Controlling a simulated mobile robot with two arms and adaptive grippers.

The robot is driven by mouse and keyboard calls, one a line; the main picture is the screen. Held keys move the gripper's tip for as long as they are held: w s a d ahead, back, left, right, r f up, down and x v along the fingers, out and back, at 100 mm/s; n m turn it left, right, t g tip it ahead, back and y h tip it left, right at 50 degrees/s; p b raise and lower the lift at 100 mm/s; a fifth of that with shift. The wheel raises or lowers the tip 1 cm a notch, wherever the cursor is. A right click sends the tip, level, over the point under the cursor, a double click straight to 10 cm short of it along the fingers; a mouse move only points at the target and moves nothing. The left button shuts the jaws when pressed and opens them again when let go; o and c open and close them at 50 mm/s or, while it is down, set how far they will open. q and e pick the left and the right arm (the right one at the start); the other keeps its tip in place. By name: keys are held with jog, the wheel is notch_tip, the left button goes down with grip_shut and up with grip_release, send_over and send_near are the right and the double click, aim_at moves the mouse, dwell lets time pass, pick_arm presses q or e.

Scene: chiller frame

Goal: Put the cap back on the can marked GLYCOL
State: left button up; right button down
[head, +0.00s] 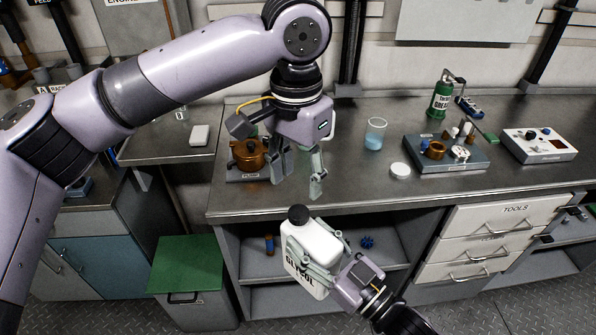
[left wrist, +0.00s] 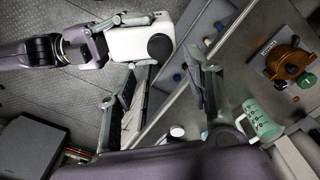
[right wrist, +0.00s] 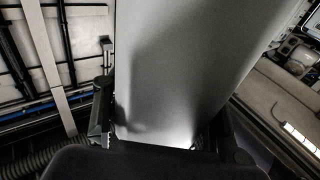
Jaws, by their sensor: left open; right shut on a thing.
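The white can marked GLYCOL (head: 312,247) is held tilted in front of the bench by my right gripper (head: 330,262), which is shut on it. A round black part (head: 298,215) tops the can; I cannot tell if it is a cap or the mouth. The can also shows in the left wrist view (left wrist: 128,43) and fills the middle of the right wrist view (right wrist: 180,70). A white round cap (head: 400,170) lies on the bench near its front edge. My left gripper (head: 297,184) is open and empty over the front edge, left of the cap.
A beaker of blue liquid (head: 375,134) stands behind the cap. A copper pot (head: 249,155) is behind my left gripper. A grey-blue tray of parts (head: 447,165) lies right of the cap. A green can (head: 440,100) and a white box (head: 540,145) stand farther right.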

aim_at(298, 212)
pick_arm(q)
jog(key=shift+f, duration=0.1)
dwell(0.3)
jog(key=shift+d+f, duration=0.1)
jog(key=shift+f, duration=3.8)
jog(key=shift+c, duration=0.2)
jog(key=shift+w, duration=0.1)
grip_shut()
jog(key=m, duration=0.5)
jog(key=shift+m, duration=0.3)
jog(key=shift+o, duration=1)
grip_release()
